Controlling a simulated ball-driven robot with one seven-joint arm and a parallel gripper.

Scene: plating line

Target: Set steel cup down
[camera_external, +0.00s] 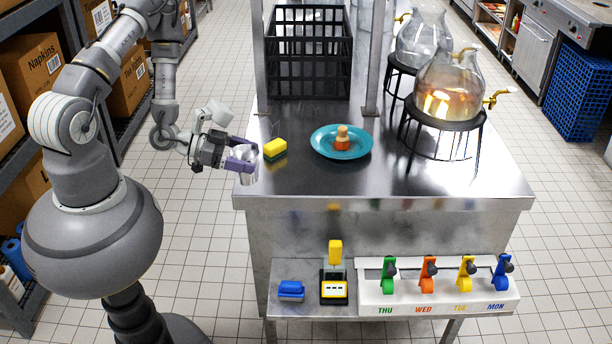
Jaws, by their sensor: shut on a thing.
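The steel cup (249,172) is a small shiny cup at the left edge of the steel counter (330,189). My gripper (243,162) reaches in from the left with its purple fingers shut on the cup. The cup looks upright. I cannot tell whether its base touches the counter top or is a little above it. The fingers hide part of the cup.
A yellow and green sponge (274,149) lies just right of the cup. A teal plate (324,152) with food stands further right. Glass dispensers (447,90) on black stands are at the right, a black crate (312,50) at the back. The front counter middle is clear.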

